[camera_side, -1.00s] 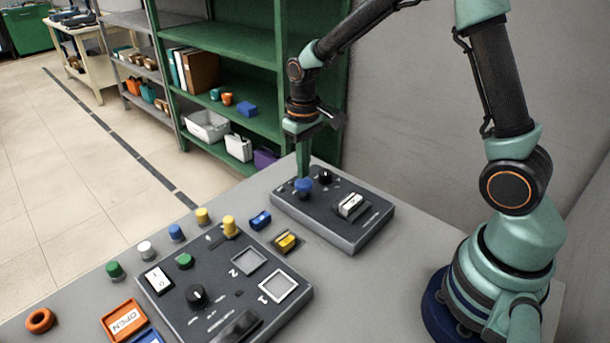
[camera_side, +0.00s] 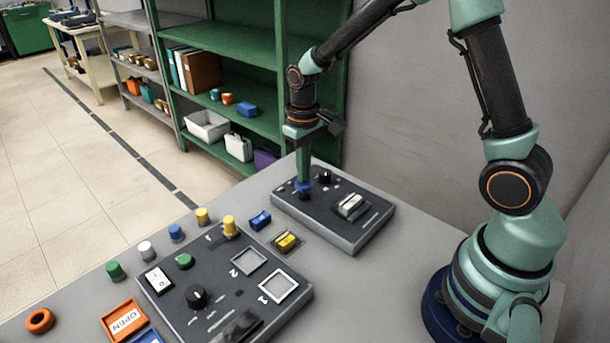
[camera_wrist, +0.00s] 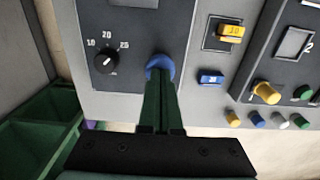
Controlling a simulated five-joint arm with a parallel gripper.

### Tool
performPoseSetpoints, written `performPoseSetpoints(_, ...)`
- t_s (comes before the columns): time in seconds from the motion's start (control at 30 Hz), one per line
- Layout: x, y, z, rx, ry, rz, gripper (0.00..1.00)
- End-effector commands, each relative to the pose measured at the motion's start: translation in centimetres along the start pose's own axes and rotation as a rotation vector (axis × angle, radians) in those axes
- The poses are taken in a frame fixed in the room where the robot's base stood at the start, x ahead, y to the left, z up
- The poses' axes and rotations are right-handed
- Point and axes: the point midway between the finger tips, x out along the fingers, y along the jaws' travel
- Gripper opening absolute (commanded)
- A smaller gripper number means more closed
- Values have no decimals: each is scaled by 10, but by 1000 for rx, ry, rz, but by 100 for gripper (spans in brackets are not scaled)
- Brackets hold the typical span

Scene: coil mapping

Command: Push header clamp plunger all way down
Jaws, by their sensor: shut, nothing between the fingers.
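The blue plunger (camera_side: 304,185) stands on the dark panel box (camera_side: 355,237) at the back of the table. My gripper (camera_side: 304,178) is shut, points straight down, and its fingertips are over the blue plunger, seemingly touching its top.
A black dial (camera_side: 324,177) and a white-grey switch (camera_side: 351,204) are on the same box. A larger panel (camera_side: 222,318) with knobs stands in front, with yellow (camera_side: 286,241) and blue (camera_side: 260,220) blocks between. Loose coloured pegs line the left table edge.

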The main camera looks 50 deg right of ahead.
Motion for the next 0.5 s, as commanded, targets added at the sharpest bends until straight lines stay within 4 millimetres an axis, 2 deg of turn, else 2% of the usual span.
performPoseSetpoints(0.5,15,0,0,0,-1,0,0)
